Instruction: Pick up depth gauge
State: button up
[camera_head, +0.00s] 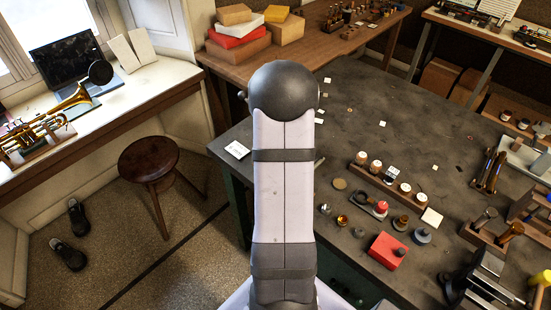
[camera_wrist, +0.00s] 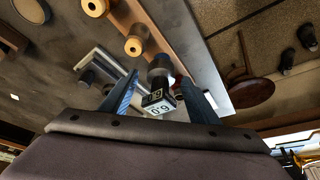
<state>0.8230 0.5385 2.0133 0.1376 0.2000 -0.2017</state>
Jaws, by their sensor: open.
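A small dark block with white digital readout faces, which looks like the depth gauge (camera_wrist: 158,105), is in the middle of the wrist view. A black round knob sits at its far end. My gripper (camera_wrist: 160,97) is open, with one blue finger on each side of it. I cannot tell whether either finger touches it. In the head view, a small black-and-white item (camera_head: 392,173) in the wooden rack looks like the same gauge. My arm fills the middle of the head view, and the gripper does not show there.
The wooden rack (camera_head: 379,183) holds several round pieces close by; tan spools (camera_wrist: 134,46) show in the wrist view. A red block (camera_head: 387,251) and small pots stand in front of it. The dark bench top (camera_head: 370,110) is mostly clear farther back. A stool (camera_head: 152,159) stands left.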

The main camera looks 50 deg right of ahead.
jog(key=c, duration=1.3)
jog(key=shift+r, duration=0.15)
